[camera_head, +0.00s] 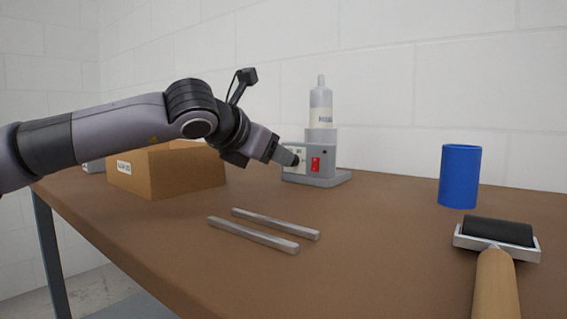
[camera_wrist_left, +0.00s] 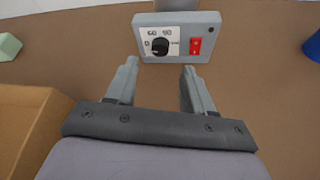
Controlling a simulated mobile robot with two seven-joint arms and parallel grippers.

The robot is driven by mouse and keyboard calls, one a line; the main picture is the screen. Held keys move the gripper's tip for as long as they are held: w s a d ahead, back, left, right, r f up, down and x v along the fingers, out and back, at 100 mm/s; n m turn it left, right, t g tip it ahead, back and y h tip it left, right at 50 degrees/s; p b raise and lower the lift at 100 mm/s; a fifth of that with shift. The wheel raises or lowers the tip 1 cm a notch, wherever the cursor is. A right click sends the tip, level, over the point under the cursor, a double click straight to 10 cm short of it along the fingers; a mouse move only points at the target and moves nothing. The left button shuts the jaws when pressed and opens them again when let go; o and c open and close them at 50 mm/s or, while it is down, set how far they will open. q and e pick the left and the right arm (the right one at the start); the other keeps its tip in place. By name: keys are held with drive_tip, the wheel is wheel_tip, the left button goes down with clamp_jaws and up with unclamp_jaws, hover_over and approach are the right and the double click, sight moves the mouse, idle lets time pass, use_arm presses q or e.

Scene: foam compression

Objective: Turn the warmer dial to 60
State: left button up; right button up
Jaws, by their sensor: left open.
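The grey warmer (camera_head: 326,179) stands at the back of the table against the wall, with a labelled bottle (camera_head: 321,106) upright in its top. In the left wrist view the warmer (camera_wrist_left: 182,19) faces me, with a black round dial (camera_wrist_left: 159,46) on a white plate marked 0, 60 and 90. The dial's exact setting is too small to read. A red switch (camera_wrist_left: 195,46) sits right of the dial. My left gripper (camera_wrist_left: 159,68) is open and empty, its fingers pointing at the warmer, one to each side of the dial, just short of the panel. My right gripper is not in view.
A cardboard box (camera_head: 165,177) stands left of the warmer. Two metal bars (camera_head: 262,232) lie on the brown table (camera_head: 380,260) in front. A blue cylinder (camera_head: 459,176) and a roller with a wooden handle (camera_head: 497,285) are on the right. The table's middle right is clear.

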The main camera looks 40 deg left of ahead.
use_arm(q)
drive_tip(key=shift+x, duration=2.5)
clamp_jaws()
